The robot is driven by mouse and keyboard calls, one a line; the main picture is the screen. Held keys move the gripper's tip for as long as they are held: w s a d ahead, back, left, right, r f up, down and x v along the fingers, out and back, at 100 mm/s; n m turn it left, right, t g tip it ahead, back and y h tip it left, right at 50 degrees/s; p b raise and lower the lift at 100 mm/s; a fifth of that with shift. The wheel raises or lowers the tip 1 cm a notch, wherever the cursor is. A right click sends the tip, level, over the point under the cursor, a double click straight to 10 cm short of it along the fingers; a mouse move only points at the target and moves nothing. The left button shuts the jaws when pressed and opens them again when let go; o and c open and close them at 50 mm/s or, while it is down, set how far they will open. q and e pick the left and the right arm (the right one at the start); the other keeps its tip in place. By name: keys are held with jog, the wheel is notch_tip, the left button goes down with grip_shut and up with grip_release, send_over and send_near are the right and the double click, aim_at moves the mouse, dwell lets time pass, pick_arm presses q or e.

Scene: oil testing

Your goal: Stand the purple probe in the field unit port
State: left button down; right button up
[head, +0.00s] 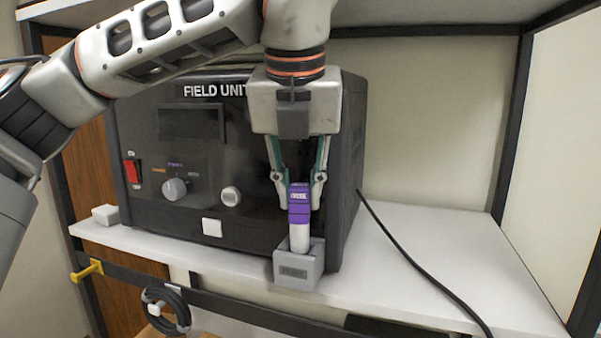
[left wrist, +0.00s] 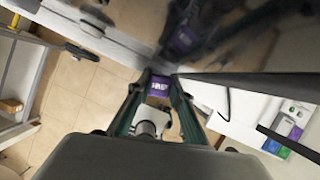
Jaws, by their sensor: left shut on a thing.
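The purple probe (head: 299,204) is upright, with a purple labelled upper part and a white lower part. My left gripper (head: 298,192) points down and is shut on its purple part. The probe also shows between the fingers in the left wrist view (left wrist: 160,86). The small grey port block (head: 297,270) is at the front right corner of the black field unit (head: 190,135). The probe's white lower end meets the top of this block. I cannot tell how deep it sits, as its tip is hidden. My right gripper is not in view.
The white shelf (head: 420,262) is clear to the right, apart from a black cable (head: 415,258). The unit's front has a red switch (head: 132,171) and knobs (head: 174,189). A black coil (head: 166,310) and a yellow hook (head: 86,271) are below the shelf edge.

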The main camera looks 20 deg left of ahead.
aim_at(300, 213)
pick_arm(q)
jog(key=shift+w+f, duration=0.1)
jog(key=shift+f, duration=1.2)
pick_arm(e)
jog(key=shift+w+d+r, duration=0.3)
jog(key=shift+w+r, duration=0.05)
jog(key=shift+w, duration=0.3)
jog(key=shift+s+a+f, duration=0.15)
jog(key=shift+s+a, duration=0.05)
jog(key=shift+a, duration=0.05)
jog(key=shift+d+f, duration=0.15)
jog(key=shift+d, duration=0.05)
pick_arm(q)
jog(key=shift+f+b, duration=0.65)
jog(key=shift+b, duration=0.05)
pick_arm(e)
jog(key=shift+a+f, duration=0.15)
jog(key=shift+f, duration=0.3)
pick_arm(q)
jog(key=c, duration=2.1)
grip_release()
jog(key=shift+r, duration=0.1)
